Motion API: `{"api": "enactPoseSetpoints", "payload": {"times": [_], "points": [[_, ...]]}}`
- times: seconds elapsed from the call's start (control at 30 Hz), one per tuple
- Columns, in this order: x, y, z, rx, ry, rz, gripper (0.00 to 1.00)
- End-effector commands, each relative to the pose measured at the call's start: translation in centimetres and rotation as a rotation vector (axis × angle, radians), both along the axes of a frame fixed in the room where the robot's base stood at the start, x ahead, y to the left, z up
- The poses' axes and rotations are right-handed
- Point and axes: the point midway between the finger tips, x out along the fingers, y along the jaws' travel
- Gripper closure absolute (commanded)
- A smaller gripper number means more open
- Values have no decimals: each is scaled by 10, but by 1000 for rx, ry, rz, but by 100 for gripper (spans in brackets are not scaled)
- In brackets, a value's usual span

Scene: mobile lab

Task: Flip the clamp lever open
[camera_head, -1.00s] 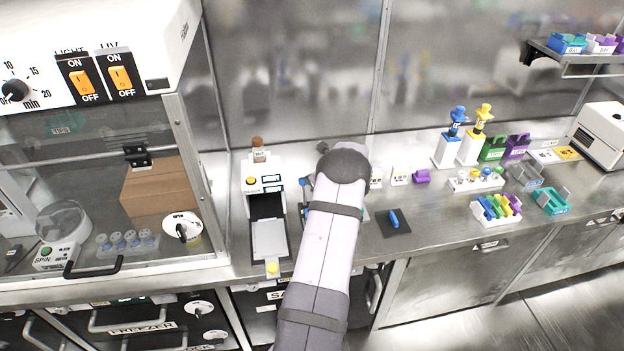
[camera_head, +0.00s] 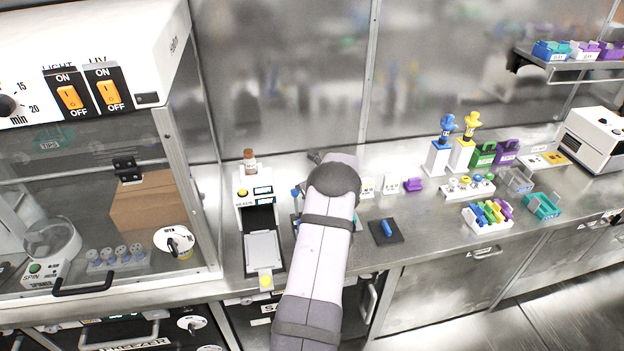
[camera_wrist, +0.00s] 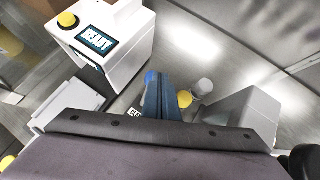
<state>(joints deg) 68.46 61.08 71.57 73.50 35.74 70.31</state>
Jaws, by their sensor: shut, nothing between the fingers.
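A small blue knob (camera_head: 295,192) stands beside the white instrument (camera_head: 254,188), partly behind my arm. It appears to be the clamp lever's end, but most of the clamp is hidden. In the wrist view, the narrow blue-grey fingers of my gripper (camera_wrist: 164,92) show side by side near the middle, shut and empty. A bright blue part (camera_wrist: 150,78) lies right at their left side; I cannot tell whether they touch. A yellow knob (camera_wrist: 185,98) and a pale round-topped post (camera_wrist: 204,86) are just right of the fingers. In the head view my arm hides the gripper.
The instrument's READY display (camera_wrist: 96,42) is close on the left in the wrist view. A dark pad (camera_head: 397,238) bearing a blue piece lies right of my arm. Pipettes (camera_head: 442,145) and racks stand farther right. A glass-fronted cabinet (camera_head: 90,190) bounds the left.

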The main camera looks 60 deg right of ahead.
Motion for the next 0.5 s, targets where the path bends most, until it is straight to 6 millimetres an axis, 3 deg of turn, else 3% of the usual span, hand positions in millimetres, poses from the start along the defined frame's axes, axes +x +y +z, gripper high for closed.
{"api": "enactPoseSetpoints", "payload": {"times": [0.3, 0.5], "points": [[-39, 10, 16, 1, 1, -4, 100], [-53, 7, 52, -4, 0, -1, 100]]}}
